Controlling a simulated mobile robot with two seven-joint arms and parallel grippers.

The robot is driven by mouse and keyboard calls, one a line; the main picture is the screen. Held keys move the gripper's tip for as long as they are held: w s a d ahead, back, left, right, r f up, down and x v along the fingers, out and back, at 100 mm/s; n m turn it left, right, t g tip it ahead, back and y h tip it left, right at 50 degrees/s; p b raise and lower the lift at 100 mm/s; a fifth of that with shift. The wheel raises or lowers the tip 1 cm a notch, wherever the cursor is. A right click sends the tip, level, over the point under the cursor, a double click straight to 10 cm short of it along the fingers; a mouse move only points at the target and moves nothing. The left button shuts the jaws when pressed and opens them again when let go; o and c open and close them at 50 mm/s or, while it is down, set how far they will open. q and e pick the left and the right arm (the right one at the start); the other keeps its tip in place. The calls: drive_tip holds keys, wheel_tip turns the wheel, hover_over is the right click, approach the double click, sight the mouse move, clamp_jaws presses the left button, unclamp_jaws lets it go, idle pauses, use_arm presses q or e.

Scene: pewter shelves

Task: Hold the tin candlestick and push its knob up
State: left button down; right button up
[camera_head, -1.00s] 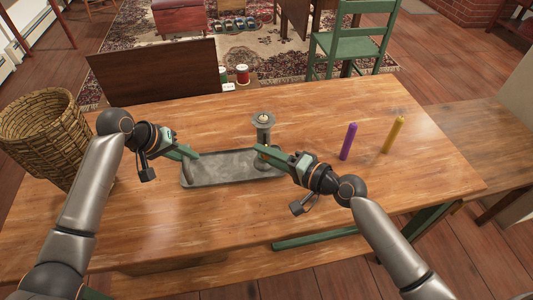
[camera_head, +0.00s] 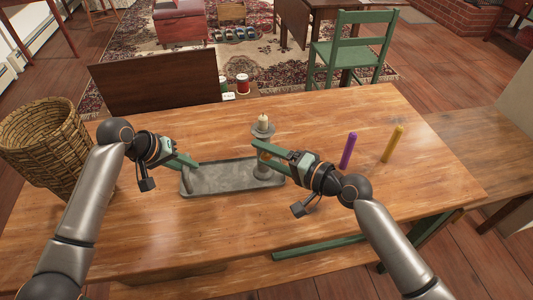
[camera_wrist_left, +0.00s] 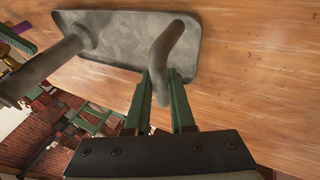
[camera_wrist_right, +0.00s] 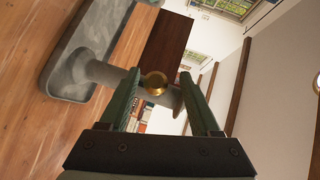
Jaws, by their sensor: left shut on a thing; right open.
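The grey tin candlestick (camera_head: 225,180) has a long tray base, an upright column and a bent handle (camera_wrist_left: 164,52). It stands on the table. A short pale candle (camera_head: 263,121) sticks up from the column's top. My left gripper (camera_head: 194,164) is shut on the handle; its fingers flank the handle in the left wrist view. The brass knob (camera_wrist_right: 155,82) on the column's side shows between the fingers of my right gripper (camera_wrist_right: 162,74). That gripper is open, with its fingertips near the column. Whether they touch it I cannot tell.
A purple candle (camera_head: 348,151) and a yellow candle (camera_head: 393,144) stand to the right on the table (camera_head: 330,225). A wicker basket (camera_head: 45,135) is at the left. A red tin (camera_head: 242,83) is beyond the table's far edge. The front of the table is clear.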

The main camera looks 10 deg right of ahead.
drive_tip(key=v, duration=1.2)
use_arm(q)
drive_tip(key=c, duration=0.7)
unclamp_jaws()
drive_tip(key=v, duration=1.2)
